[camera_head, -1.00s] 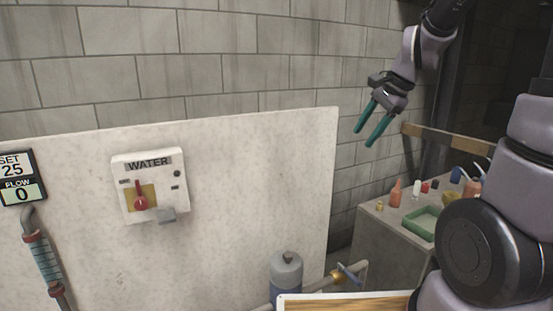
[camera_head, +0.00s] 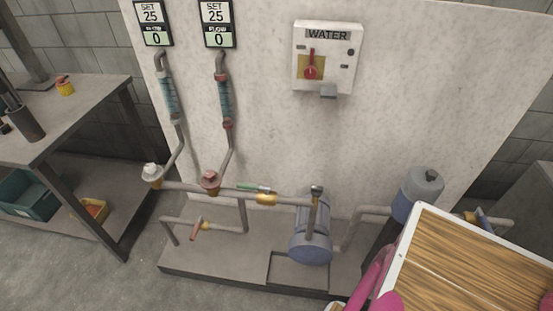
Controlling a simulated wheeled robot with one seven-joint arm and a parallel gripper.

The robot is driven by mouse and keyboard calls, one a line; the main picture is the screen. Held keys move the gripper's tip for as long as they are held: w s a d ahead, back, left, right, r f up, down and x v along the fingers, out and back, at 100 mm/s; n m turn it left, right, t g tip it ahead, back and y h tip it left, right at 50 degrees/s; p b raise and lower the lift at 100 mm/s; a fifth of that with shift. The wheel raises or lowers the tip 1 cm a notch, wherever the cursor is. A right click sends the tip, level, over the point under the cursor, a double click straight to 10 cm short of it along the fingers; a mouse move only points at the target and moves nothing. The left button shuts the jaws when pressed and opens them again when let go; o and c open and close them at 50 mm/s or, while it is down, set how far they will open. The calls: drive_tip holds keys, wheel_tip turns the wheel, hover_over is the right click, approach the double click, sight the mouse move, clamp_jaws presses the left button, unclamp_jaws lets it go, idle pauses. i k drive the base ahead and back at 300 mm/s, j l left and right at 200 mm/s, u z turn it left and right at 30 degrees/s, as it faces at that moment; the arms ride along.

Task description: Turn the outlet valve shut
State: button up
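Several valves show on the pipework, and no label tells which is the outlet valve. A pipe with a yellow fitting (camera_head: 266,199) has a green lever (camera_head: 253,188) lying along it. A red-handled valve (camera_head: 197,229) sits on the lower pipe. A white knob (camera_head: 152,171) and a red knob (camera_head: 210,179) sit below the two flow tubes. A blue-handled valve (camera_head: 483,217) is at the far right, partly hidden by a wooden board. My gripper is out of view now; a second ago it was open and empty at the upper right.
A WATER box (camera_head: 325,58) with a red switch is on the pale panel. Two displays read SET 25 and 0. A blue motor (camera_head: 311,240) and a grey cylinder (camera_head: 418,192) stand below. The wooden board (camera_head: 480,265) fills the lower right. A bench (camera_head: 75,105) stands left; floor before it is clear.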

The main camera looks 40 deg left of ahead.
sight(240, 185)
drive_tip(key=k+l+u, duration=0.15)
drive_tip(key=u, duration=1.75)
drive_tip(key=i+j+z, duration=0.1)
drive_tip(key=i+j, duration=0.15)
drive_tip(key=i+j+z, duration=0.15)
drive_tip(key=j, duration=0.2)
drive_tip(key=i, duration=0.05)
